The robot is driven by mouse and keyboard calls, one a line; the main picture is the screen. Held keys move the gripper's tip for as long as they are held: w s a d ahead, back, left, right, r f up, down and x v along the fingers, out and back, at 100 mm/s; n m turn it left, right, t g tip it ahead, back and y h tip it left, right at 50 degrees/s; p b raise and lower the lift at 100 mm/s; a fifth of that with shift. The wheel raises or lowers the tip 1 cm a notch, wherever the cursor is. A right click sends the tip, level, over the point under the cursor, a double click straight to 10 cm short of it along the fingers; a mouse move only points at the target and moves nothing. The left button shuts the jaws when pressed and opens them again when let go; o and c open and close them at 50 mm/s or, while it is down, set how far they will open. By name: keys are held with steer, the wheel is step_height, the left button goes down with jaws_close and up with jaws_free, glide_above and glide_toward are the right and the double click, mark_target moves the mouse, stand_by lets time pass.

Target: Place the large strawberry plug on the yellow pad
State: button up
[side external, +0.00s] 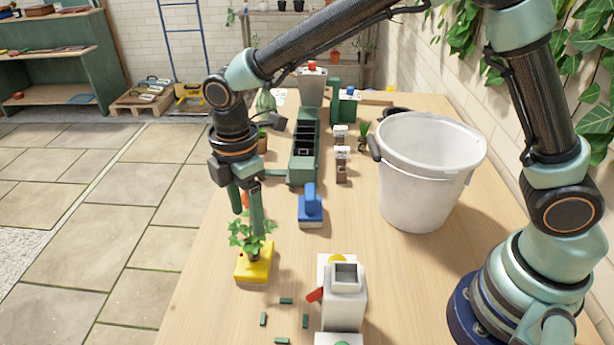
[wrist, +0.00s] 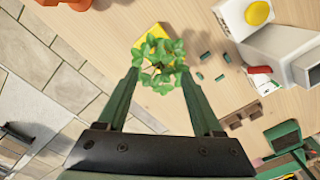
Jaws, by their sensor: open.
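The strawberry plug (side external: 251,240) is a leafy green plant standing upright on the yellow pad (side external: 254,268), near the left front edge of the table. In the wrist view its leaves (wrist: 159,65) show between my fingertips and cover much of the yellow pad (wrist: 150,38). My gripper (side external: 247,222) is open, pointing down, with its green fingers just above and around the leaves. The lower part of the plug is mostly hidden by leaves, so I cannot tell whether a finger touches it.
A white bucket (side external: 425,175) stands at the right. A blue block-like tool (side external: 311,208) sits behind the pad, and a white device with a red lever (side external: 343,295) stands to its right. Several small green pieces (side external: 286,300) lie in front. A green tray (side external: 303,150) stands farther back.

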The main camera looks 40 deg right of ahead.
mark_target(250, 230)
step_height(250, 230, up, 6)
steer(key=s+d+r+m+t, duration=0.1)
steer(key=s+d+r+m, duration=0.15)
steer(key=d+m, duration=0.35)
steer(key=s+d+r+m+t, duration=0.1)
steer(key=d+r+m+t, duration=0.2)
steer(key=d, duration=0.5)
steer(key=s+d+r+m+t, duration=0.1)
steer(key=s+d+m, duration=0.5)
steer(key=d+m, duration=0.3)
steer(key=shift+s+t, duration=0.3)
